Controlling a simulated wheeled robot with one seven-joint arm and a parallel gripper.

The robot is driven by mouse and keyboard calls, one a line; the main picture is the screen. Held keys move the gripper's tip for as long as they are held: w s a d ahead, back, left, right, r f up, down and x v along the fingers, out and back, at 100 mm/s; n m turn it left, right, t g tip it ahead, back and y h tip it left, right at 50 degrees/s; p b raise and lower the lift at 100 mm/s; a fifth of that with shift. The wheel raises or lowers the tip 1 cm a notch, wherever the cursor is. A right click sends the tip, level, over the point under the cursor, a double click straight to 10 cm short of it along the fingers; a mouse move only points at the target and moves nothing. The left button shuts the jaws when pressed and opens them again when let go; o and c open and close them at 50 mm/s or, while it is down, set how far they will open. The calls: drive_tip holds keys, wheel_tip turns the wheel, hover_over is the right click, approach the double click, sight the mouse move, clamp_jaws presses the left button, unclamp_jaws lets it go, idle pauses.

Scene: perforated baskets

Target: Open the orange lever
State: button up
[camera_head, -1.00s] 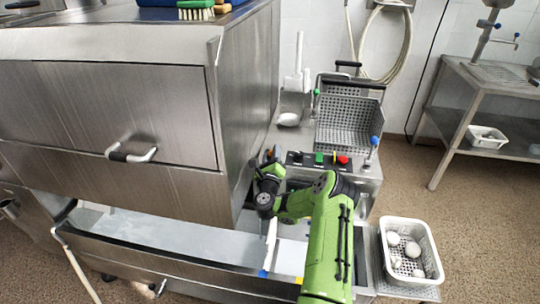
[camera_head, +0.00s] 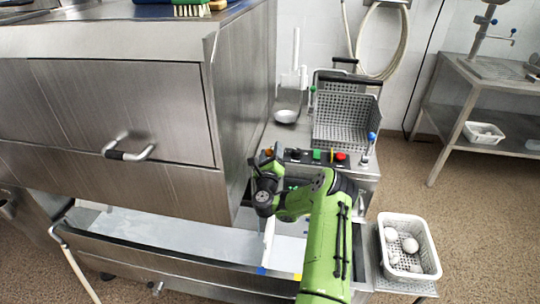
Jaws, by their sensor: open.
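The orange lever (camera_head: 268,152) shows as a small orange piece at the left end of the control panel, against the side of the large steel machine. My green arm reaches forward from the bottom of the view. My gripper (camera_head: 267,160) is right at the lever, with its dark fingers close around or beside it. The jaws are open. The fingers and wrist hide much of the lever, and I cannot tell whether they touch it.
A panel with a green button (camera_head: 317,155) and a red button (camera_head: 340,156) lies right of the lever. A blue-tipped lever (camera_head: 371,140) stands farther right. A perforated basket (camera_head: 345,117) is behind. A white basket (camera_head: 430,245) holding several white balls stands at the right.

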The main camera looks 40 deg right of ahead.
drive_tip(key=shift+a+f, duration=0.1)
drive_tip(key=shift+a, duration=0.15)
drive_tip(key=b+v, duration=0.7)
drive_tip(key=v, duration=0.8)
drive_tip(key=shift+s+r, duration=0.25)
drive_tip(key=shift+s, duration=0.15)
